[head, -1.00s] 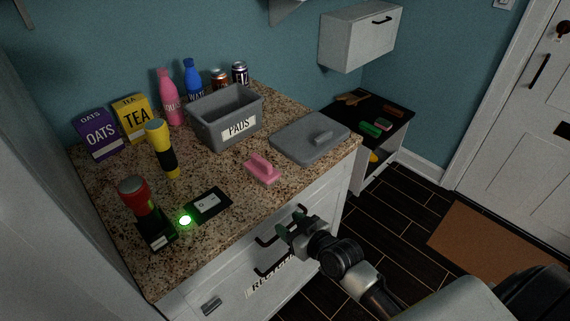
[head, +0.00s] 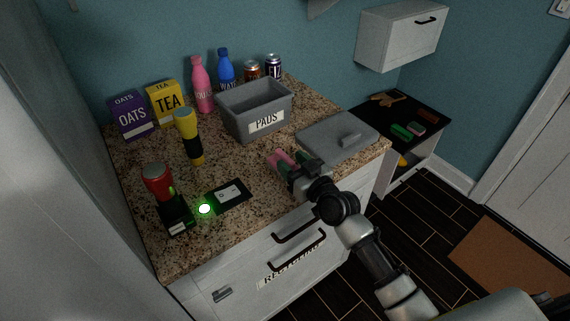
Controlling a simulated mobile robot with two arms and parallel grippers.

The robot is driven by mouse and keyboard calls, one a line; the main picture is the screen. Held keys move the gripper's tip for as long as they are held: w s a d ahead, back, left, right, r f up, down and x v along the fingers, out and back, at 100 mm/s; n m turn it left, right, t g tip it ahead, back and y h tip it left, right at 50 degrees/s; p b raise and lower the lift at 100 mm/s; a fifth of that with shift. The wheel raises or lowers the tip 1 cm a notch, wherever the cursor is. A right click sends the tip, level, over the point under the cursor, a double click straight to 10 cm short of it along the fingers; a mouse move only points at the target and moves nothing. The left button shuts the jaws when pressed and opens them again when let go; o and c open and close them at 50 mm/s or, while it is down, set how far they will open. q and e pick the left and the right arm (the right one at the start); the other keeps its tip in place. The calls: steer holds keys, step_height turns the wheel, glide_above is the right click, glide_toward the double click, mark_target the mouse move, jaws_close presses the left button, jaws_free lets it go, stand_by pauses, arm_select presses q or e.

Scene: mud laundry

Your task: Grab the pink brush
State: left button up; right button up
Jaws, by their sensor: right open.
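My left gripper is not in view.
A grey bin (head: 261,122) labelled PADS stands behind the brush. A grey lid (head: 327,138) lies to its right. Bottles and cans line the back.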

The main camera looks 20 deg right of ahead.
steer(key=shift+x, duration=0.8)
jaws_close()
